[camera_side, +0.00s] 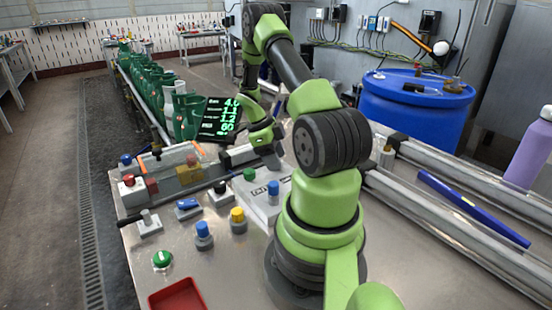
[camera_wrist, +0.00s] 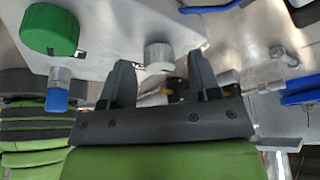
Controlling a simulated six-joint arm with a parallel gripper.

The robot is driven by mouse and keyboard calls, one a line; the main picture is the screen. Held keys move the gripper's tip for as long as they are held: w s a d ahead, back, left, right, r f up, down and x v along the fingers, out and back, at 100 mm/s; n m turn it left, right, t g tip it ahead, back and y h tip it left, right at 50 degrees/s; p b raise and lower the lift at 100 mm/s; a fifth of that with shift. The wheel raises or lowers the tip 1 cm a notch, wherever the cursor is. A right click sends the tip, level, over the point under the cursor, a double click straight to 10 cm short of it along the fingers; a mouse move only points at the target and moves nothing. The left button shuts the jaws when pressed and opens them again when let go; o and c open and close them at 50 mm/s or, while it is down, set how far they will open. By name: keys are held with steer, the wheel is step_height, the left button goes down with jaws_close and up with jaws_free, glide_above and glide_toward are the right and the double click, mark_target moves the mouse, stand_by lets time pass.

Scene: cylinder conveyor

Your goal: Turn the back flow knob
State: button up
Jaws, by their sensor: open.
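My gripper (camera_wrist: 160,60) is open, with its two dark fingers apart in the wrist view. A short grey-white round knob (camera_wrist: 158,52) shows between the fingertips there; I cannot tell whether they touch it. A large green knob (camera_wrist: 50,28) is at the upper left and a blue knob (camera_wrist: 57,97) is below it. In the side view a pale box (camera_side: 262,207) bears a green knob (camera_side: 249,174) and a blue-topped knob (camera_side: 272,188). My gripper (camera_side: 268,158) is low just behind this box, its fingertips partly hidden. No readable label marks the back flow knob.
A display with green digits (camera_side: 217,119) stands behind the panel. Buttons, switches and a red tray (camera_side: 177,297) occupy the table's left side. Green cylinders (camera_side: 150,82) line the conveyor behind. A blue drum (camera_side: 415,105) and metal rails (camera_side: 460,225) are at right.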

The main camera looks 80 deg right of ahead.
steer(key=shift+s+f, duration=0.15)
steer(key=shift+f, duration=0.15)
steer(key=c, duration=0.9)
steer(key=shift+n, duration=0.3)
steer(key=n+h, duration=0.2)
steer(key=n, duration=0.3)
steer(key=shift+a, duration=0.1)
steer(key=n, duration=0.2)
steer(key=n+t+h, duration=0.1)
steer(key=n, duration=0.1)
steer(key=shift+s+n+t+h, duration=0.1)
steer(key=shift+n+t+h, duration=0.2)
steer(key=shift+n, duration=0.1)
